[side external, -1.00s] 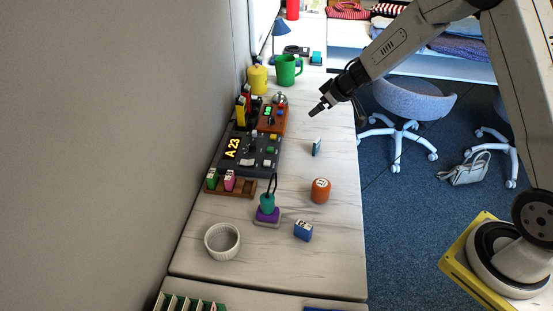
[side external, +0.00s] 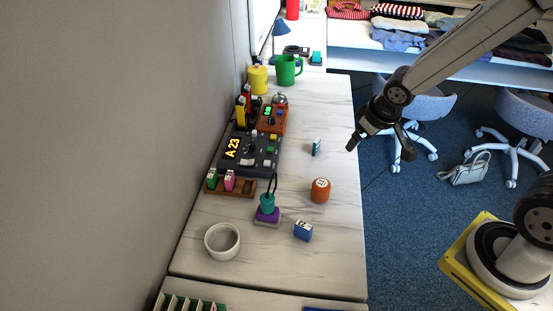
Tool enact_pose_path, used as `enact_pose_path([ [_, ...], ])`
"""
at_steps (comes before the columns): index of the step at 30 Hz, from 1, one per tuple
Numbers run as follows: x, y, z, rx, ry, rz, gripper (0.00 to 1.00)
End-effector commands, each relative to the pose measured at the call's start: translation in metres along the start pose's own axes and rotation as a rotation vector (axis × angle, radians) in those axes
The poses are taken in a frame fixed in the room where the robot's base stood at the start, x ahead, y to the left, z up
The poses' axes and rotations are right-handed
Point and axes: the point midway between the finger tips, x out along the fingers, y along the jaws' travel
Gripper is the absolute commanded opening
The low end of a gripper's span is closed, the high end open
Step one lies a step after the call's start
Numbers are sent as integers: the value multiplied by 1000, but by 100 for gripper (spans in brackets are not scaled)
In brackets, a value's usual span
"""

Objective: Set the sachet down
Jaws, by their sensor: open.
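No thing here is clearly recognisable as the sachet. A small teal-and-white packet (side external: 316,147) stands upright on the white table (side external: 325,265), and a small blue packet (side external: 303,231) with a white marked top stands nearer the front; I cannot tell whether either is the sachet. My gripper (side external: 379,151) is open, with its fingers spread wide and nothing seen between them. It is to the right of the teal-and-white packet, around the table's right edge, apart from both packets.
An orange round container (side external: 320,190), a purple-and-teal piece with a dark loop (side external: 267,208) and a white bowl (side external: 222,242) stand on the table. The table's right strip is clear.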

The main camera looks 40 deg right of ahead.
Motion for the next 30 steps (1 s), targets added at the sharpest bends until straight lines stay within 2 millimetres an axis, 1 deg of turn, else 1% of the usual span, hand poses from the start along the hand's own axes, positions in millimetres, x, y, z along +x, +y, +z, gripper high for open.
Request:
enact_pose_path([
  [1, -6, -6, 12, 6, -24, -14, 99],
  [3, -11, -13, 28, 13, -58, -34, 99],
  [6, -18, -22, 46, 22, -97, -63, 99],
  [9, -22, -28, 59, 27, -124, -86, 99],
  [15, -25, -32, 68, 31, -143, -104, 99],
  [30, -25, -32, 68, 31, -142, -104, 99],
])
